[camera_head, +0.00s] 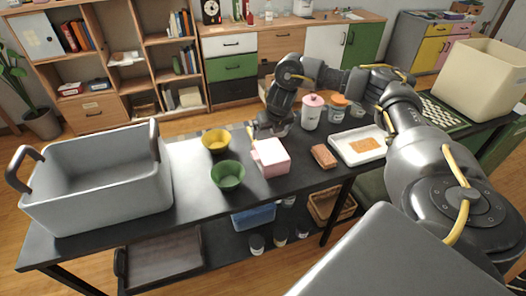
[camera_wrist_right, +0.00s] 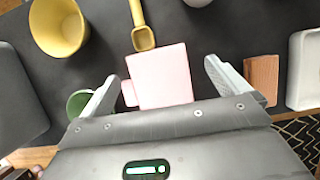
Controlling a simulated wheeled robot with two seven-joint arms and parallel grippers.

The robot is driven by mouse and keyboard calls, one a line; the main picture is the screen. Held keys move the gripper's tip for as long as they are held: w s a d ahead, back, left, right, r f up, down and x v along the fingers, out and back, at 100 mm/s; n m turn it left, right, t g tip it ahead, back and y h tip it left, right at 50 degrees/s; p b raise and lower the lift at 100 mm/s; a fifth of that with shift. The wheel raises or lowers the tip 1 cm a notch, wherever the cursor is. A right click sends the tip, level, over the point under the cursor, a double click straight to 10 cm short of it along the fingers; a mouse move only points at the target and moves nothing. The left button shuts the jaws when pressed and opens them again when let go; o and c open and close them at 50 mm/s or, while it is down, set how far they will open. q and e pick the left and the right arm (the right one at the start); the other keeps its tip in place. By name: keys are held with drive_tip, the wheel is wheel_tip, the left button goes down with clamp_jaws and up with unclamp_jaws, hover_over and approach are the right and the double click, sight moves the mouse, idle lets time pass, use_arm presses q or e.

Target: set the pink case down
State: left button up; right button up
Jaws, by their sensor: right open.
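The pink case (camera_head: 271,158) is a small box on the black table, right of the green bowl. It also shows in the right wrist view (camera_wrist_right: 161,76), between the spread fingers and apart from both. My right gripper (camera_head: 262,130) is open, at the case's far side in the head view. In the right wrist view my right gripper (camera_wrist_right: 160,88) has a gap on each side of the case, wider on the right. The case appears to rest on the table. My left gripper is in neither view.
A yellow bowl (camera_head: 215,140) and green bowl (camera_head: 228,175) stand left of the case. A yellow scoop (camera_wrist_right: 142,30) lies just beyond it. A brown block (camera_head: 323,156) and white tray (camera_head: 357,146) are to the right. A large grey bin (camera_head: 100,190) fills the table's left.

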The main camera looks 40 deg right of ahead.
sight(266, 141)
drive_tip(key=shift+s+d, duration=0.1)
drive_tip(key=shift+d, duration=0.05)
drive_tip(key=shift+f, duration=0.35)
drive_tip(key=f, duration=0.1)
drive_tip(key=w+f, duration=0.2)
drive_tip(key=shift+a+f, duration=0.25)
drive_tip(key=shift+a, duration=0.05)
drive_tip(key=shift+w+d+f, duration=0.1)
drive_tip(key=shift+w+f, duration=0.1)
drive_tip(key=shift+f, duration=0.15)
drive_tip(key=shift+s+d, duration=0.15)
drive_tip(key=shift+d, duration=0.05)
drive_tip(key=shift+f, duration=0.3)
drive_tip(key=x, duration=0.3)
drive_tip(key=shift+w+a+f+p, duration=0.15)
drive_tip(key=shift+w+f+p, duration=0.15)
drive_tip(key=shift+f+p, duration=0.1)
drive_tip(key=shift+w+f, duration=0.1)
drive_tip(key=shift+f, duration=0.15)
drive_tip(key=c, duration=0.8)
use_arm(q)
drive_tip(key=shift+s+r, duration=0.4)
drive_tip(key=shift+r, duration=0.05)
use_arm(e)
drive_tip(key=shift+c, duration=0.2)
